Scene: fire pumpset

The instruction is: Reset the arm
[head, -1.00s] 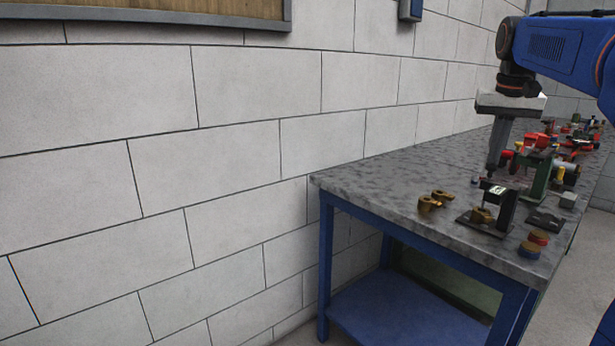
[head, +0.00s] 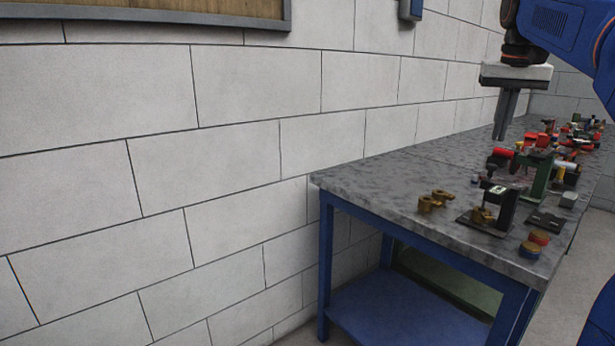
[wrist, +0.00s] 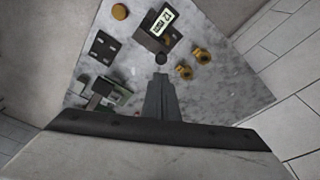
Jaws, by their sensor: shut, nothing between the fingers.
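My gripper (head: 502,138) hangs from my blue arm at the right of the head view, pointing down above the grey workbench (head: 385,183). Its fingers are together with nothing between them, clear of the parts on the bench. In the wrist view my gripper (wrist: 160,78) shows from above as two dark fingers side by side, over the speckled bench top (wrist: 225,90).
Brass fittings (head: 436,201), a dark stand with a label (head: 504,207), red and blue round caps (head: 538,238) and a green block (head: 538,172) stand on the bench. More parts crowd its far end. A white block wall (head: 230,160) runs along the left.

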